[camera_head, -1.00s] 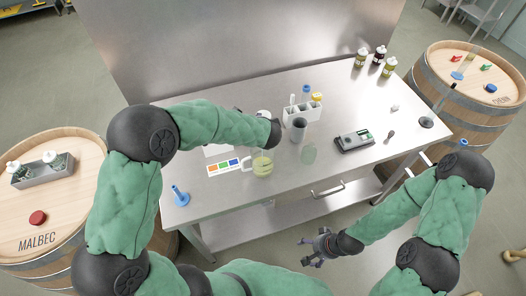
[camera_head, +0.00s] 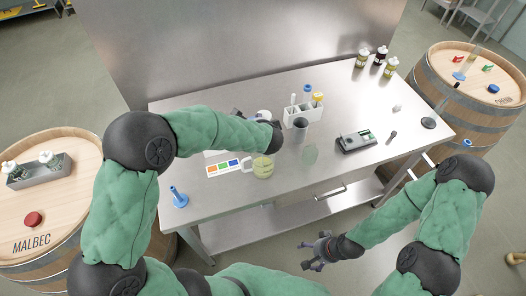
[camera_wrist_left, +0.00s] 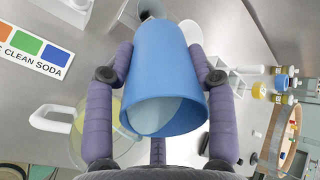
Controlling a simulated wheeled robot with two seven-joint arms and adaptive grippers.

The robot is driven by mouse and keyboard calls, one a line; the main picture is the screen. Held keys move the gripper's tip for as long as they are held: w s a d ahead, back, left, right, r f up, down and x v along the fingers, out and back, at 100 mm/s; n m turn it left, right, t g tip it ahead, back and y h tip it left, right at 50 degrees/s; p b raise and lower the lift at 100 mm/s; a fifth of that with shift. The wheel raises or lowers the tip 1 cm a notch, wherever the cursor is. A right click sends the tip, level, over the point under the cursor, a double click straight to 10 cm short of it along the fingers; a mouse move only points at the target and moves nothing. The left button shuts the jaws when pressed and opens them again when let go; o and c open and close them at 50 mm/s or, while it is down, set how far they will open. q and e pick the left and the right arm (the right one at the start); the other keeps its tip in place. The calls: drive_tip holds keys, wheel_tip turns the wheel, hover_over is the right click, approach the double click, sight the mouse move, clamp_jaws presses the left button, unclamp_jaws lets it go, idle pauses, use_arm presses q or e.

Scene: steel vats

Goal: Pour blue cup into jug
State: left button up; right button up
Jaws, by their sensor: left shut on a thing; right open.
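The blue cup (camera_wrist_left: 165,65) is between the fingers of my left gripper (camera_wrist_left: 160,85) in the left wrist view. The gripper is shut on it. The cup is tilted with its mouth toward the camera, and a pale patch shows inside. The clear jug (camera_head: 263,168) stands on the steel table, with yellowish contents and a white handle. In the left wrist view the jug (camera_wrist_left: 78,135) is partly hidden behind the cup and a finger. In the head view my left arm hides the cup and most of that gripper. My right gripper (camera_head: 318,252) is open and empty, in front of the table.
A color-patch card (camera_head: 224,168) lies left of the jug. A clear glass (camera_head: 310,154), a grey cup (camera_head: 300,130) and a white caddy (camera_head: 303,112) stand to its right. A dark device (camera_head: 356,141) lies farther right. A blue funnel-like piece (camera_head: 179,198) stands at the table's left corner.

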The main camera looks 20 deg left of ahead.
use_arm(q)
drive_tip(key=shift+a, duration=0.1)
drive_tip(key=shift+b, duration=0.3)
drive_tip(key=shift+f, duration=0.1)
drive_tip(key=shift+t+b, duration=0.3)
drive_tip(key=shift+b, duration=0.1)
drive_tip(key=shift+y+b, duration=0.3)
drive_tip(key=shift+b, duration=0.1)
idle(0.4)
